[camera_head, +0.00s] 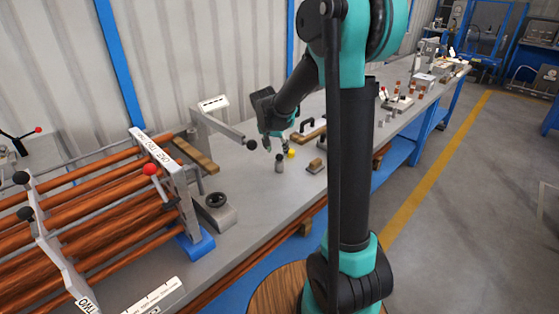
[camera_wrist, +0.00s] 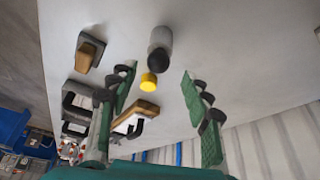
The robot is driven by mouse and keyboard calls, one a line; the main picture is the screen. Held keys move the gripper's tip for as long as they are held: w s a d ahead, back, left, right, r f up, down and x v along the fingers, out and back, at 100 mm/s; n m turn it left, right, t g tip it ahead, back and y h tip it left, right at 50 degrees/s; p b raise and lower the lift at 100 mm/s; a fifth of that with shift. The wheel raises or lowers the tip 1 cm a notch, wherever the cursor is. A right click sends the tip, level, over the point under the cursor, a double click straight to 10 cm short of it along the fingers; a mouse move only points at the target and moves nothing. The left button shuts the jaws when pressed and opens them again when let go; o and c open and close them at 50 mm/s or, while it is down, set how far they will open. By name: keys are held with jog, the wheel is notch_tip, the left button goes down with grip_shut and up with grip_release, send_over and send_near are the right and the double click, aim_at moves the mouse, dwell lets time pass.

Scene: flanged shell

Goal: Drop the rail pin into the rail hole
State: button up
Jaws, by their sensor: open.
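A small grey cylinder with a dark end (camera_head: 279,163) stands on the bench and looks like the rail pin, though I cannot be sure. It also shows in the wrist view (camera_wrist: 161,42). A small yellow piece (camera_head: 291,153) is beside it, and this piece shows in the wrist view (camera_wrist: 149,82) too. My gripper (camera_head: 277,149) is above the bench close to both. In the wrist view its fingers (camera_wrist: 157,83) are spread apart with nothing held between them. I cannot make out the rail hole in either view.
A rack of copper-coloured tubes (camera_head: 100,215) with levers fills the left. A dark round fitting on a grey base (camera_head: 218,213) sits beside it. A small wood-topped block (camera_head: 315,166) and a black-handled wooden piece (camera_head: 308,134) lie nearby. The front bench surface (camera_head: 265,205) is clear.

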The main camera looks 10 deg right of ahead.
aim_at(279, 155)
jog(key=shift+x, duration=1.95)
jog(key=shift+s+d, duration=0.1)
jog(key=shift+c, duration=0.2)
grip_shut()
